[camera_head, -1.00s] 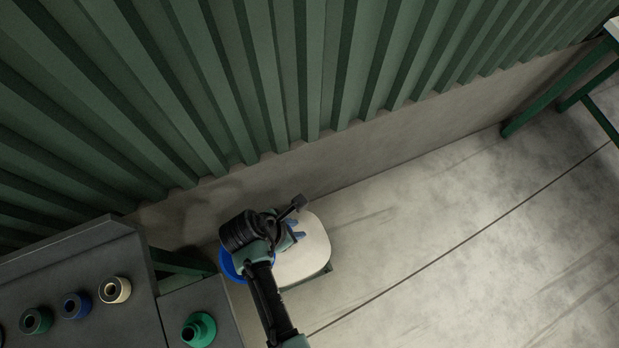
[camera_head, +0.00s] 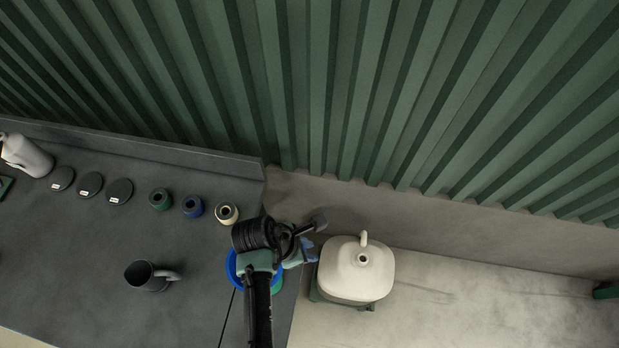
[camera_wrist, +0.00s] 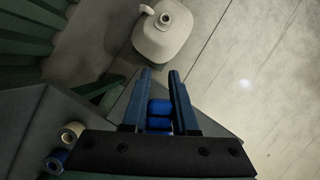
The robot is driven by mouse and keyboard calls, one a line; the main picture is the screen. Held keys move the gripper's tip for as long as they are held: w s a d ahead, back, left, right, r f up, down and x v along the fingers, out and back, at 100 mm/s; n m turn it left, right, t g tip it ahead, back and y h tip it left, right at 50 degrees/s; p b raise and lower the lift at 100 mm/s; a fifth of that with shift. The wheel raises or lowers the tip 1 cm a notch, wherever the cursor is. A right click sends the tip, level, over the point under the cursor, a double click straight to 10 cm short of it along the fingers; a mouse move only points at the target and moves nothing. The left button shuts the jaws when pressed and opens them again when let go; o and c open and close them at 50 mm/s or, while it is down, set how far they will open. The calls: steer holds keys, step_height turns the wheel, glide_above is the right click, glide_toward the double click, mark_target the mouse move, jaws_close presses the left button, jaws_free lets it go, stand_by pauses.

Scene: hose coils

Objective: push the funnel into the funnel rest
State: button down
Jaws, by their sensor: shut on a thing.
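The blue funnel (camera_head: 231,266) shows in the head view as a wide blue rim, mostly hidden behind my wrist. My gripper (camera_head: 308,251) is shut on a blue part of it. In the wrist view this blue part (camera_wrist: 160,108) sits between the two fingers of my gripper (camera_wrist: 160,78). A green flanged piece (camera_head: 278,287), seemingly the funnel rest, shows only as a sliver beside the funnel and my wrist on the side shelf. I cannot tell whether the funnel touches it.
A cream canister (camera_head: 350,280) stands right of the shelf; it also shows in the wrist view (camera_wrist: 162,35). Green (camera_head: 159,200), blue (camera_head: 192,207) and cream (camera_head: 227,213) rings, several black discs and a dark mug (camera_head: 145,277) sit on the grey bench (camera_head: 75,265). A ribbed green wall rises behind.

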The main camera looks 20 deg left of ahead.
steer(key=shift+s+r+p, duration=0.1)
steer(key=shift+r+p, duration=0.05)
steer(key=shift+p, duration=0.4)
step_height(320, 180, down, 6)
steer(key=b, duration=0.4)
steer(key=shift+f, duration=0.2)
steer(key=shift+f+b, duration=0.7)
steer(key=shift+f, duration=0.7)
steer(key=c, duration=0.6)
jaws_free()
steer(key=shift+a+r+p, duration=0.1)
steer(key=shift+r+p, duration=0.2)
steer(key=shift+p, duration=0.05)
steer(key=shift+s+a+r+p, duration=0.1)
steer(key=shift+s+r+p, duration=0.05)
steer(key=shift+r+p, duration=0.2)
steer(key=shift+s+a+r+p, duration=0.2)
steer(key=shift+r+p, duration=0.4)
steer(key=shift+p, duration=0.15)
